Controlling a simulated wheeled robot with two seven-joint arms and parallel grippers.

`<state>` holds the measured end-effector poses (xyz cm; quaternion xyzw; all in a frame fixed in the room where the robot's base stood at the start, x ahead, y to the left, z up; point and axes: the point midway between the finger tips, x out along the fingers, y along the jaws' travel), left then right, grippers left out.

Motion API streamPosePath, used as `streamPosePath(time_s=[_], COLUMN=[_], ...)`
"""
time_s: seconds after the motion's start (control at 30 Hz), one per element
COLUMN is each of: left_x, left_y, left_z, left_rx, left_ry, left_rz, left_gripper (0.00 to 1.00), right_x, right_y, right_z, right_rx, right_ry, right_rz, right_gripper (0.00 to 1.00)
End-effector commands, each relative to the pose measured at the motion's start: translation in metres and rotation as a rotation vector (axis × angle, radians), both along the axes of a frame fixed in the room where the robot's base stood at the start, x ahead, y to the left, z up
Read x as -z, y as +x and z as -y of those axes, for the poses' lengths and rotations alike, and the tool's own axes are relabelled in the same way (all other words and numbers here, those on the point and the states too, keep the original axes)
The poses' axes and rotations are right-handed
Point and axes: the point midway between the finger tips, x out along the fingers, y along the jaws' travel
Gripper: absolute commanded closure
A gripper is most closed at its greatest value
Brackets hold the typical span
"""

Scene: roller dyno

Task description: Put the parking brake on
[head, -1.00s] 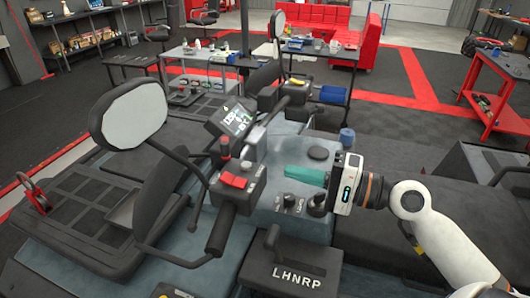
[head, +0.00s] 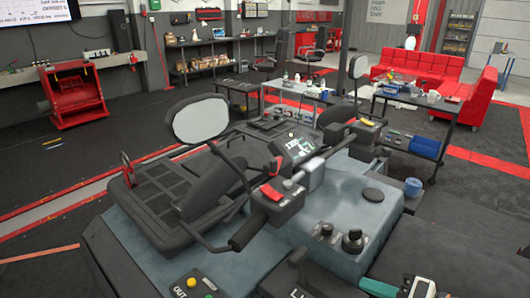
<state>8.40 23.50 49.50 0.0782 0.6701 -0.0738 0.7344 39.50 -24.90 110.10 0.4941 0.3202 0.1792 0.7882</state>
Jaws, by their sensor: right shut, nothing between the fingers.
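The quad-type vehicle (head: 330,215) stands in front of me. Its near handlebar grip (head: 248,232) has a thin black lever (head: 205,240) beside it and a switch block with a red switch (head: 272,193). Dark round knobs (head: 352,240) sit on the grey body. A black shift housing (head: 300,272) is cut off at the bottom edge, with only part of its lettering visible. I cannot tell which control is the parking brake. My right gripper (head: 372,286), with teal fingers, is shut and empty at the bottom edge, right of the shift housing and apart from the handlebar. My left gripper is out of view.
A mirror (head: 201,119) rises above the near handlebar. A panel marked OUT with a yellow button (head: 191,283) is at the lower left. A display (head: 301,145) sits mid-handlebar. A black cart (head: 425,125), red sofas (head: 420,70) and a red machine (head: 72,95) stand farther off.

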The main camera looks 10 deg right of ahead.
Motion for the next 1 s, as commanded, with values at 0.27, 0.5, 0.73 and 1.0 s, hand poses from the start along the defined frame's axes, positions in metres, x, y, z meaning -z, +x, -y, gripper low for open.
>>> streamPosePath(time_s=[0.27, 0.5, 0.73, 1.0], left_x=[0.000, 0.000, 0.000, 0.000], left_y=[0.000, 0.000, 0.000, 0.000], left_z=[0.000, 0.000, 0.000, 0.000], left_rx=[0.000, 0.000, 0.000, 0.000], left_ry=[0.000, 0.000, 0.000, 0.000], left_rz=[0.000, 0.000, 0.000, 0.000], left_gripper=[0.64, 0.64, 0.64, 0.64], right_x=[0.079, 0.146, 0.182, 0.263], right_y=[-0.029, -0.071, -0.108, -0.120], right_z=[-0.020, -0.036, -0.042, -0.046], right_rx=[-0.087, -0.230, -0.362, -0.479], right_ry=[-0.342, -0.716, -0.984, -1.144], right_rz=[-0.067, -0.168, -0.274, -0.386], right_gripper=[1.00, 1.00, 1.00, 1.00])
